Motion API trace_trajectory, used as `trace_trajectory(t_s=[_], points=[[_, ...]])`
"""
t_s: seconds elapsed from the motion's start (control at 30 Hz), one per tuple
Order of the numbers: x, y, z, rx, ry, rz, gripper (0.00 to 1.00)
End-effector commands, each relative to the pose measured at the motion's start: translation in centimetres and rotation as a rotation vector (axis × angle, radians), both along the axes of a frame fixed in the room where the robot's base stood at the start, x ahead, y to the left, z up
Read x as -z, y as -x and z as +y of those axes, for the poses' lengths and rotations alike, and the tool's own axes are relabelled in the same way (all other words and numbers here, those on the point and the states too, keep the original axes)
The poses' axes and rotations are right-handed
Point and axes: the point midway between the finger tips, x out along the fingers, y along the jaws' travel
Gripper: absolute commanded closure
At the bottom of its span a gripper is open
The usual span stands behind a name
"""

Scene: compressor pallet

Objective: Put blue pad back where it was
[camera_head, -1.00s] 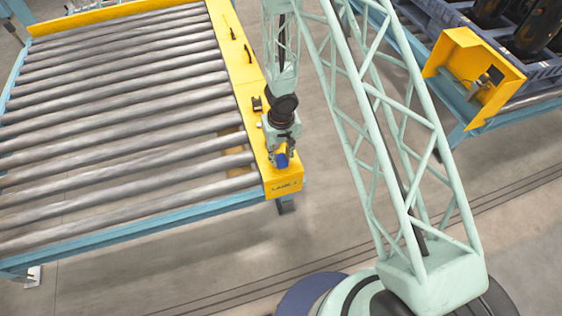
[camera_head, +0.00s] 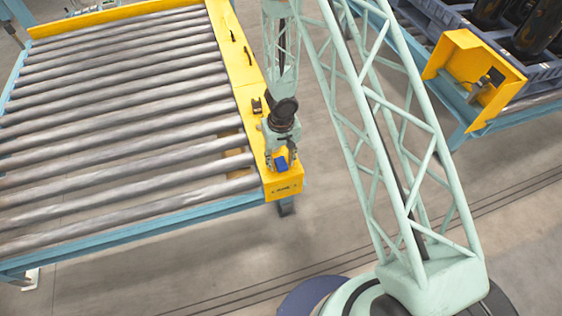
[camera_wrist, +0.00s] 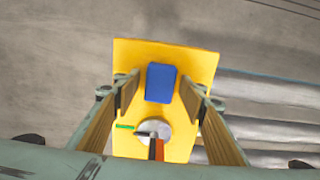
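The blue pad (camera_wrist: 160,83) lies on the yellow end plate of the roller conveyor, near its end. It also shows in the head view (camera_head: 281,163), just below my gripper (camera_head: 282,157). In the wrist view my gripper (camera_wrist: 158,90) is open, with one wooden-looking finger on each side of the pad. There is a visible gap between each finger and the pad. Whether the fingertips reach down to the plate is hard to tell.
On the yellow plate (camera_wrist: 182,58), a round grey disc (camera_wrist: 152,131) with a red and black item (camera_wrist: 157,148) and a small green strip (camera_wrist: 125,126) lie nearby. Conveyor rollers (camera_head: 110,120) run alongside. A second yellow-ended conveyor (camera_head: 475,75) stands at the right.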

Motion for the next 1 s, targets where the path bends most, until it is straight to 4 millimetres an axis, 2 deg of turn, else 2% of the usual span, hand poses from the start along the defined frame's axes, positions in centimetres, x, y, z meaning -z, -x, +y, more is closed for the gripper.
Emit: trace_trajectory(t_s=[0.47, 1.0], points=[[-0.4, 0.0, 0.0, 0.0, 0.0, 0.0, 0.61], [-3.1, 0.0, 0.0, 0.001, 0.0, 0.0, 0.61]])
